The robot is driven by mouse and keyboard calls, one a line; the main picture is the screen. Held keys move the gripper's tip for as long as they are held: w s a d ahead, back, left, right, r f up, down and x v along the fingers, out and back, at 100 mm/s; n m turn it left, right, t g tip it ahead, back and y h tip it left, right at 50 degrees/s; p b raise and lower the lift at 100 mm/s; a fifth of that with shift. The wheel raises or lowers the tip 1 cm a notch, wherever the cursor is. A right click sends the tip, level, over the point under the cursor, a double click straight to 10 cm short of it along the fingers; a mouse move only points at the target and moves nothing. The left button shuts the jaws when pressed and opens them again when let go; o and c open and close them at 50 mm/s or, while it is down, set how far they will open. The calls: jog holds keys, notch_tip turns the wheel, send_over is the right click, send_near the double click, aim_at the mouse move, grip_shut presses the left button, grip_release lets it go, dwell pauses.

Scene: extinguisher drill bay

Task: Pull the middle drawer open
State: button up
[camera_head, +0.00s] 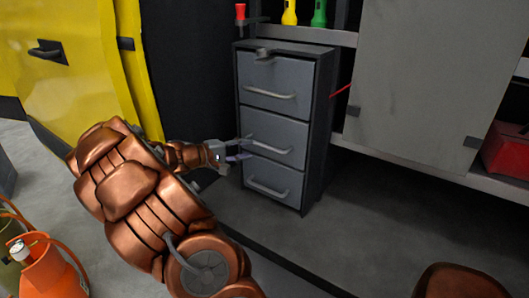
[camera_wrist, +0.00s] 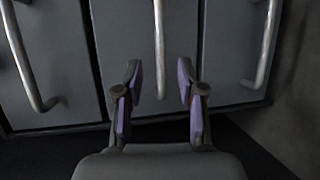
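The middle drawer (camera_head: 285,138) has a horizontal bar handle (camera_head: 271,149). My gripper (camera_head: 246,150) is at the left end of this handle, in front of the middle drawer. In the wrist view my gripper (camera_wrist: 159,85) is open, with its two purple-padded fingers apart. The middle handle (camera_wrist: 159,45) runs into the gap between the fingertips, and neither finger clearly touches it. The handles of the other drawers show on either side.
A yellow cabinet (camera_head: 80,55) stands at the left. Orange (camera_head: 52,275) and olive cylinders are on the floor at lower left. A grey panel (camera_head: 425,70) and a red box (camera_head: 507,150) are at the right. The floor before the cabinet is mostly clear.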

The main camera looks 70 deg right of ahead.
aim_at(263, 146)
jog(key=shift+x, duration=3.95)
grip_shut()
